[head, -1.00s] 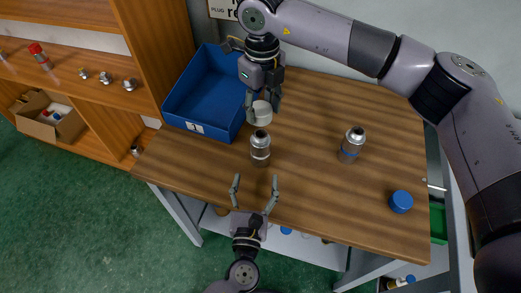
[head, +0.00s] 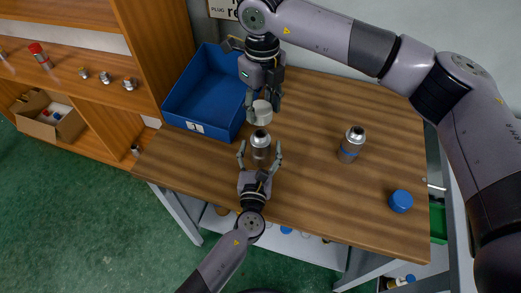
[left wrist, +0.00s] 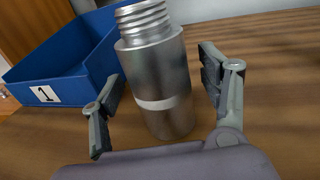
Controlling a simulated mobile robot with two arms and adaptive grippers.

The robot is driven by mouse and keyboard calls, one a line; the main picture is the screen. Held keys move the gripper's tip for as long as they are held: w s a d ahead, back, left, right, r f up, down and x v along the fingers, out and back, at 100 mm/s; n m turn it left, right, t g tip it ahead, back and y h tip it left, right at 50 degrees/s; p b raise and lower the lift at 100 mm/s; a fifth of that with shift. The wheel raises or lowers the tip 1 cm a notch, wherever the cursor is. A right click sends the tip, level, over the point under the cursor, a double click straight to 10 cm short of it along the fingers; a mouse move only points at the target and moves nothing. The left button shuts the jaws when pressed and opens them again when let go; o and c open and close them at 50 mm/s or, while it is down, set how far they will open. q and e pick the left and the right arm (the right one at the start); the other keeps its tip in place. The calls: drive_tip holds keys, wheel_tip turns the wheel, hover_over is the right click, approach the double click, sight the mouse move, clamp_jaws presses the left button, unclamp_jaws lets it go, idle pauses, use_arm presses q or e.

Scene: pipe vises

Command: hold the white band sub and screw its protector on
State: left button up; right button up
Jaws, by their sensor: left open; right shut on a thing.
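The white band sub (head: 261,150) stands upright on the table, a metal cylinder; the left wrist view shows its bare threaded top and white band (left wrist: 160,103). My left gripper (head: 260,150) is open, with its fingers on either side of the sub; in the left wrist view gaps show between the fingers and the sub. My right gripper (head: 263,98) is shut on a white protector (head: 262,113), held just behind the sub in the head view. The protector does not show in the left wrist view.
A blue bin (head: 208,90) labelled 1 stands behind left on the table (head: 320,200). A blue-banded sub (head: 351,145) stands to the right, and a blue protector (head: 400,201) lies farther right. The table between them is clear. Wooden shelves (head: 90,60) stand at left.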

use_arm(q)
drive_tip(key=shift+c, duration=0.5)
clamp_jaws()
